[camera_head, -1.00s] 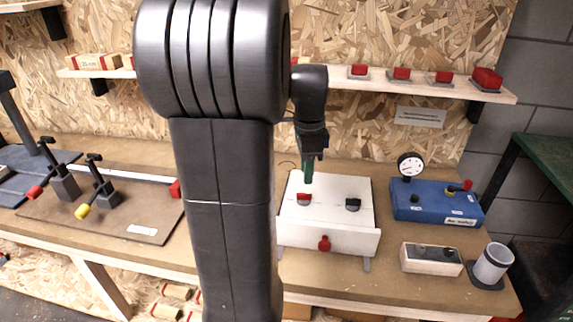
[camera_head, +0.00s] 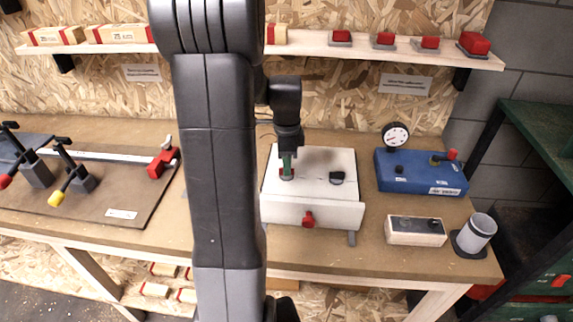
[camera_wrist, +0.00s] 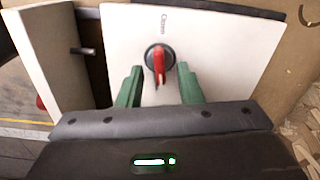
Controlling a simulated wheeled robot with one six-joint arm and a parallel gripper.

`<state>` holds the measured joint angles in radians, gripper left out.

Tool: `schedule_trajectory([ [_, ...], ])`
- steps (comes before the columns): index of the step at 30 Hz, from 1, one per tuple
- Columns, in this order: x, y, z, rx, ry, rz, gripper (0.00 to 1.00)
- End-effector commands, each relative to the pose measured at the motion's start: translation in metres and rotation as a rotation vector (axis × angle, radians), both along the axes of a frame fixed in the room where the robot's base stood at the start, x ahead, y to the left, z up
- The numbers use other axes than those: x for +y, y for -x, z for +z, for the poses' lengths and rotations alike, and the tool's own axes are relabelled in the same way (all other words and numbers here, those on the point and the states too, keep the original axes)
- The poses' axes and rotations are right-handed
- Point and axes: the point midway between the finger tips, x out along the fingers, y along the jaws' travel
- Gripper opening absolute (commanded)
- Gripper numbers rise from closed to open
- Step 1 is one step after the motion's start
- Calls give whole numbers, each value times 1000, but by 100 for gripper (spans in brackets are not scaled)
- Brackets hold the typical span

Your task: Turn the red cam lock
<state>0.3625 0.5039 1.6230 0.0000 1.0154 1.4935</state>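The red cam lock (camera_wrist: 159,68) is a red lever on a dark round base, set on the white top of a box (camera_head: 318,163). In the wrist view it lies between and just beyond the two green fingers of my gripper (camera_wrist: 160,88). The fingers are apart with a gap on both sides of the lever. In the head view my gripper (camera_head: 287,164) points down over the lock and mostly hides it, with a bit of red showing. A black cam lock (camera_head: 337,177) sits to its right on the same box.
A red knob (camera_head: 308,219) is on the box's front. A brown board with clamps (camera_head: 122,190) lies left. A shelf (camera_head: 380,52) runs behind.

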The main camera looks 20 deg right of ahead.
Motion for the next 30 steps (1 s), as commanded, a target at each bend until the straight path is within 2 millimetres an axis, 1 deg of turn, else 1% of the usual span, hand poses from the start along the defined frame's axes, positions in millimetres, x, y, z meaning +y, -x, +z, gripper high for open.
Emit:
schedule_trajectory([
  [1, 0, 0, -6, 2, -1, 0, 33],
  [3, 0, 0, -11, 1, 0, 0, 33],
  [6, 0, 0, -15, 0, 0, 0, 33],
  [14, 0, 0, -16, -1, 0, 0, 33],
  [17, 0, 0, -16, -1, 0, 0, 15],
  [19, 0, 0, -16, -1, 0, 0, 1],
  [20, 0, 0, -16, -1, 0, 0, 0],
  [30, 0, 0, -16, -1, 0, 30, 0],
])
